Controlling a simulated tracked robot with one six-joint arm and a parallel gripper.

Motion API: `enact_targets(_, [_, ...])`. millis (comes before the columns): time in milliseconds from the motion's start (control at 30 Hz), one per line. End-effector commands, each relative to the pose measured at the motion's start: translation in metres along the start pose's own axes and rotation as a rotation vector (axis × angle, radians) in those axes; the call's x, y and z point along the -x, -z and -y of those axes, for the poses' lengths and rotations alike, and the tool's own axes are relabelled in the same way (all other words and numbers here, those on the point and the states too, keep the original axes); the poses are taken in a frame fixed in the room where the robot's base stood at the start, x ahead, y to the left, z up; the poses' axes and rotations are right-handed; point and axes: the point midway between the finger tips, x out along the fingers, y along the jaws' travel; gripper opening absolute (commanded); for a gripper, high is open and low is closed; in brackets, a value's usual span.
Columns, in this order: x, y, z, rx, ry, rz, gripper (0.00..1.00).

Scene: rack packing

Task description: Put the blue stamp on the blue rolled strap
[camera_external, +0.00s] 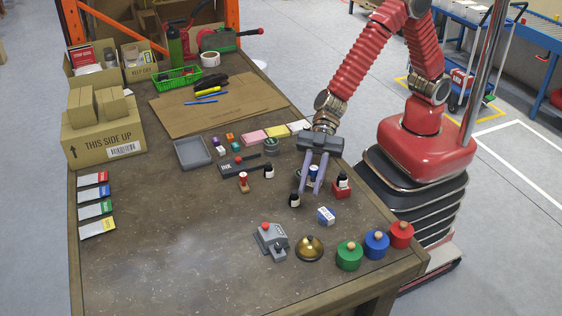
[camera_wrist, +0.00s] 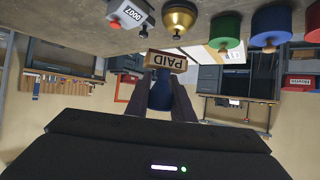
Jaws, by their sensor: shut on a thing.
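My gripper (camera_external: 312,189) points down over the right part of the workbench, shut on the blue stamp (camera_external: 314,171). In the wrist view the stamp's blue handle (camera_wrist: 161,96) is between the fingers, and its wooden block (camera_wrist: 166,60) reads "PAID" upside down. A blue cylinder with a wooden knob on top, which looks like the blue rolled strap (camera_external: 377,244), stands near the front right edge, between a green one (camera_external: 349,256) and a red one (camera_external: 401,234). It also shows in the wrist view (camera_wrist: 270,22). The gripper is behind and left of it, apart from it.
A grey device (camera_external: 271,241) and a brass bell (camera_external: 309,248) stand left of the cylinders. A small blue-and-white box (camera_external: 326,215) and a dark bottle (camera_external: 294,200) are near the gripper. The front left bench is clear.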

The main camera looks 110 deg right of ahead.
Motion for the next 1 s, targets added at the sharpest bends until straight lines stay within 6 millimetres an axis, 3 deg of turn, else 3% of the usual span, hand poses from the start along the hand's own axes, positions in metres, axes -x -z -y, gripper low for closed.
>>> enact_targets(100, [0.004,-0.013,0.031,0.043,0.08,0.001,0.0])
enact_targets(267, [0.006,-0.017,0.051,0.071,0.123,-0.001,0.0])
enact_targets(667, [0.005,-0.019,0.049,0.064,0.113,0.0,0.0])
enact_targets(1000, [-0.017,-0.06,0.049,0.061,0.113,0.003,0.0])
